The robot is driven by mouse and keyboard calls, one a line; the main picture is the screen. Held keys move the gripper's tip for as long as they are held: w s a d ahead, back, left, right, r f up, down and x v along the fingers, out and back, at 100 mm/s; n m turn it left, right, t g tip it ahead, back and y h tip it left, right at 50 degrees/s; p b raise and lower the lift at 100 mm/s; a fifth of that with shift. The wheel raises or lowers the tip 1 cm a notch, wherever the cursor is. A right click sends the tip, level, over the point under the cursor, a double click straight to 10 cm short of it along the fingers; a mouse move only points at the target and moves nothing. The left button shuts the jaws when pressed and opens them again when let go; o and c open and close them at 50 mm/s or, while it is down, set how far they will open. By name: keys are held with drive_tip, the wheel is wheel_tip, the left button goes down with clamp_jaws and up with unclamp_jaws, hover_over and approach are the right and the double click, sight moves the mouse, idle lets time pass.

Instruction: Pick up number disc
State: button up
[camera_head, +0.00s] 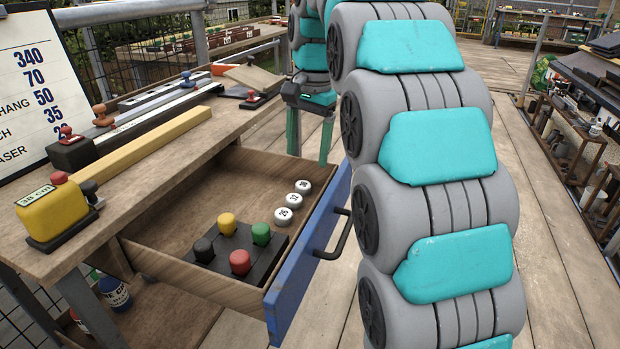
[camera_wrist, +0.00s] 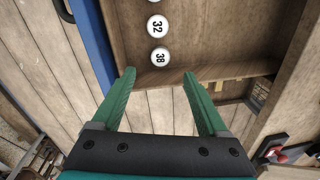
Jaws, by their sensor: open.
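Three white number discs lie in a row in the open drawer (camera_head: 205,284). The disc marked 38 (camera_wrist: 160,57) is the farthest in the head view (camera_head: 303,187). The disc marked 32 (camera_wrist: 157,26) is the middle one (camera_head: 294,200). The nearest disc (camera_head: 284,216) has a number hard to read and is cut off at the top of the wrist view. My gripper (camera_head: 309,156) points down at the drawer's far end, open and empty. In the wrist view, its green fingers (camera_wrist: 159,76) are spread, with disc 38 just beyond the gap between their tips.
A dark tray (camera_head: 222,270) with black, yellow, green and red knobs sits in the drawer's near end. The blue drawer front (camera_head: 310,255) and its black handle (camera_head: 335,238) stand to the right. Stamps and a yellow block (camera_head: 52,208) occupy the bench above.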

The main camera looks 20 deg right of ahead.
sight(304, 184)
drive_tip(key=shift+s+a+f, duration=0.1)
drive_tip(key=shift+f, duration=0.6)
drive_tip(key=shift+w+a+f, duration=0.1)
drive_tip(key=shift+w+f, duration=0.05)
drive_tip(key=shift+f, duration=0.9)
drive_tip(key=shift+w+f, duration=0.15)
drive_tip(key=shift+f, duration=0.85)
drive_tip(key=shift+w+a+f, duration=0.1)
drive_tip(key=shift+w+f, duration=0.05)
drive_tip(key=shift+f, duration=0.9)
drive_tip(key=shift+c, duration=0.3)
clamp_jaws()
